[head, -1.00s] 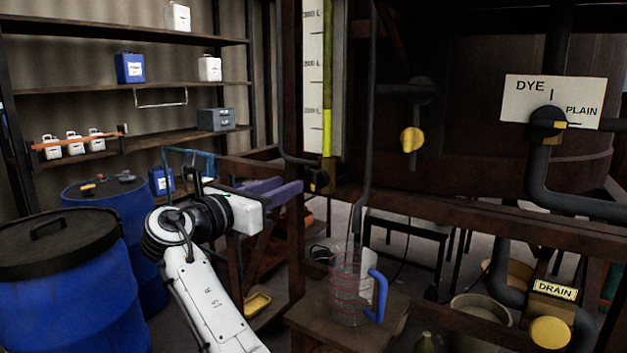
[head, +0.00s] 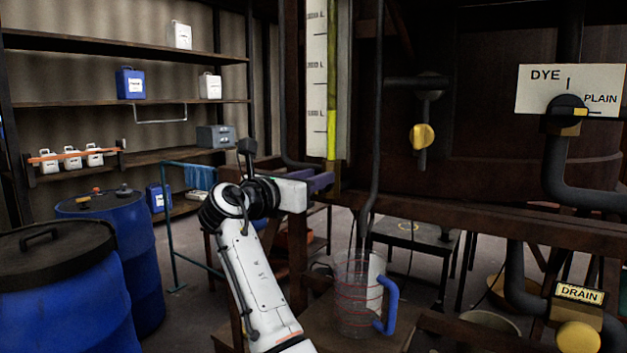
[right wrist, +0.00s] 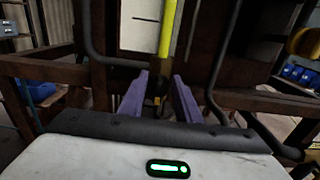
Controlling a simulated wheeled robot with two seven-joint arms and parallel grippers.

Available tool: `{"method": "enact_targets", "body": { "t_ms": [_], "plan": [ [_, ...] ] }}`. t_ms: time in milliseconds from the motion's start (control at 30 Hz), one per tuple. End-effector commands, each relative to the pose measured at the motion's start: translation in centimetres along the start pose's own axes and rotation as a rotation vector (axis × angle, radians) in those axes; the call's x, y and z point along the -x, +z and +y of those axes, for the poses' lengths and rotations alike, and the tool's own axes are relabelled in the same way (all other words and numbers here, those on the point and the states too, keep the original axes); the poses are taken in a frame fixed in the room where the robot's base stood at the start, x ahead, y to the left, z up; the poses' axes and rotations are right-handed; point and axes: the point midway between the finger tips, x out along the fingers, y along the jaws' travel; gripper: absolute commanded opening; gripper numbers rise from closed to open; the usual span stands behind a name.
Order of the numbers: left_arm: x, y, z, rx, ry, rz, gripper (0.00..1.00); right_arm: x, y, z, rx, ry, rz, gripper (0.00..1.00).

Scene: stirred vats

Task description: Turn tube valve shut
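My right gripper (head: 320,181) has purple fingers and reaches to the foot of the sight tube (head: 331,110), a yellow-green column beside a white scale. In the head view, its fingers cover the tube valve at the tube's lower end. In the right wrist view, the gripper (right wrist: 160,82) is open, its two fingers apart. The dark tube valve (right wrist: 156,98), with a small yellowish mark, shows in the gap between them. I cannot tell whether either finger touches it. My left gripper is not in view.
A clear jug (head: 355,295) with a blue handle stands on a low wooden stand below. A yellow-handled valve (head: 422,137), a DYE/PLAIN valve (head: 567,113) and a drain valve (head: 578,337) are to the right. Blue drums (head: 50,300) stand at left. A wooden beam (head: 460,218) crosses the front.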

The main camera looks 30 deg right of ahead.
Motion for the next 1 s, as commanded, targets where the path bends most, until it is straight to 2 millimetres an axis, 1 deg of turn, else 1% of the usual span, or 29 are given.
{"method": "enact_targets", "body": {
  "t_ms": [33, 167, 400, 567, 767, 1000],
  "plan": [
    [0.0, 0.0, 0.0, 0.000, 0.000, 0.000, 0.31, 0.0, 0.0, 0.0, 0.000, 0.000, 0.000, 0.22],
    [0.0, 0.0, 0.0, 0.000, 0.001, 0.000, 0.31, 0.0, 0.0, 0.0, 0.000, 0.000, 0.000, 0.00],
    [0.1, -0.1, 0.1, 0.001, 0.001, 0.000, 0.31, 0.0, 0.0, 0.0, -0.006, 0.000, 0.001, 0.00],
    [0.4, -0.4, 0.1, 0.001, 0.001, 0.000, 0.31, 0.0, 0.1, -0.1, -0.045, 0.000, 0.001, 0.00],
    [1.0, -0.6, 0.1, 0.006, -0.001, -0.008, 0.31, 0.1, 0.2, -0.3, -0.160, 0.000, 0.001, 0.00],
    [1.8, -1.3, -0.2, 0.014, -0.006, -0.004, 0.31, 0.0, 0.0, -0.8, -0.373, -0.001, 0.002, 0.00]
  ]
}}
